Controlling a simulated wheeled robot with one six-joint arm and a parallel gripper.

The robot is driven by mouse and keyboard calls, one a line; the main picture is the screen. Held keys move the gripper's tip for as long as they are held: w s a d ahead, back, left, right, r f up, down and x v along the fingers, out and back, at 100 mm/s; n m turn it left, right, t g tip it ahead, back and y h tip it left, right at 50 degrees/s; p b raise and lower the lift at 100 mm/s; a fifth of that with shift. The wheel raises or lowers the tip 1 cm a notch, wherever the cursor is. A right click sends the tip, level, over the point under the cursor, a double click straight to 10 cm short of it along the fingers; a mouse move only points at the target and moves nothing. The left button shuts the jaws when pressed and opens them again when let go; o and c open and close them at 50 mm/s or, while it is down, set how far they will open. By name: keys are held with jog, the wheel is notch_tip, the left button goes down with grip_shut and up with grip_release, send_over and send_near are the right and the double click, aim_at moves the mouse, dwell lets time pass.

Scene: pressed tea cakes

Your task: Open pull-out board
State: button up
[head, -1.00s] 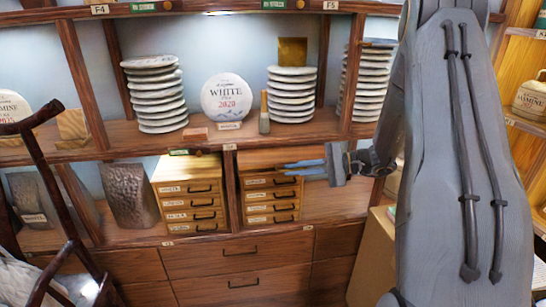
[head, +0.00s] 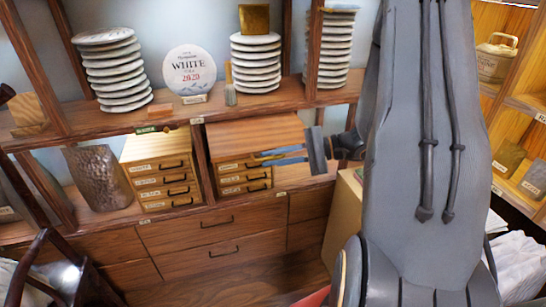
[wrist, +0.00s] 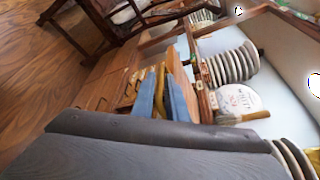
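A flat reddish-brown board (head: 256,135) shows in the head view just under the shelf edge, above the right small drawer cabinet (head: 232,181). It appears to stand out over that cabinet. In the wrist view a brown board strip (wrist: 181,70) lies beyond the fingertips. My gripper (head: 264,157) is in front of the board's front edge and the cabinet's top; its blue fingers come from the right. In the wrist view my gripper (wrist: 160,80) has its two fingers apart, with something yellow between or behind them. I cannot tell whether they touch the board.
A second drawer cabinet (head: 160,184) and a dark textured vase (head: 98,178) stand to the left. Stacked discs (head: 256,62) and a White 2020 cake (head: 190,72) sit above. Wide drawers (head: 215,222) lie below. A chair (head: 40,265) is at lower left.

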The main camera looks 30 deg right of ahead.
jog(key=b+v, duration=0.1)
jog(key=v, duration=0.6)
jog(key=shift+s+d+b, duration=0.2)
jog(key=shift+d+b, duration=0.15)
jog(key=shift+b, duration=0.05)
jog(key=shift+r, duration=0.1)
dwell(0.3)
